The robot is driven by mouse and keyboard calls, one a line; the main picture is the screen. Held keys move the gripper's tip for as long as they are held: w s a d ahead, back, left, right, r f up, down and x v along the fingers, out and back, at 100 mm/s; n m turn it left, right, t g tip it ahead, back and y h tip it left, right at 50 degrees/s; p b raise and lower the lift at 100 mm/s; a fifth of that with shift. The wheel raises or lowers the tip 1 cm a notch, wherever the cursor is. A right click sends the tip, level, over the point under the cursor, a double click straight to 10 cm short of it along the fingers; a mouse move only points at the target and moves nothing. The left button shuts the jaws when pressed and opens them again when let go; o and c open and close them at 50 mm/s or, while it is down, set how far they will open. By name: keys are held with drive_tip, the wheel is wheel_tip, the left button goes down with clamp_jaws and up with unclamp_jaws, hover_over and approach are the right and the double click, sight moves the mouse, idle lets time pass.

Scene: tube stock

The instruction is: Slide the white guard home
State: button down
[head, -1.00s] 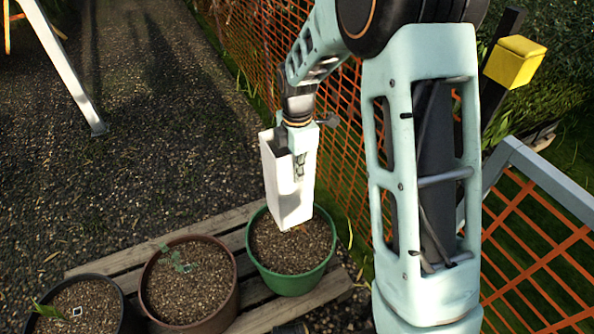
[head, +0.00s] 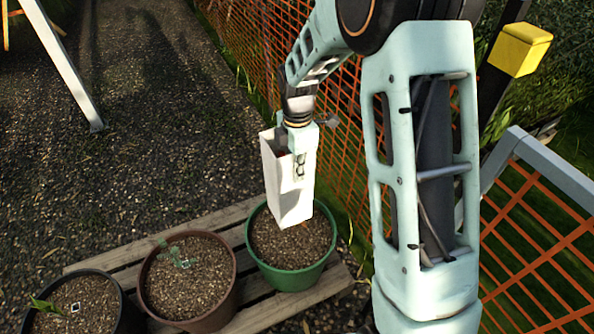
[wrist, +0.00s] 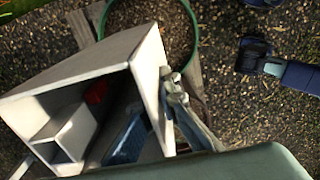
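The white guard (head: 288,185) is a square, open-ended tube. It stands nearly upright, slightly tilted, over the green pot (head: 277,278) of brown soil. Its lower end is at the soil near the pot's middle; I cannot tell whether it touches. My gripper (head: 300,163) is shut on the guard's upper wall. In the wrist view, one finger is inside the guard (wrist: 95,62) and the other is outside against its wall. Inside the guard, a smaller white square tube (wrist: 66,136) and a red piece (wrist: 96,93) show. The guard hides whatever stands beneath it.
A brown pot (head: 150,305) with a seedling and a black pot (head: 115,312) stand left of the green pot on a wooden pallet (head: 222,236). Orange mesh fencing (head: 345,140) runs close behind my gripper. Open gravel (head: 170,130) lies to the left.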

drive_tip(key=shift+f+b, duration=1.9)
drive_tip(key=shift+f, duration=1.5)
drive_tip(key=shift+f+b, duration=1.95)
drive_tip(key=shift+f, duration=1.2)
drive_tip(key=c, duration=2.1)
unclamp_jaws()
wheel_tip(320, 180, up, 12)
hover_over(297, 202)
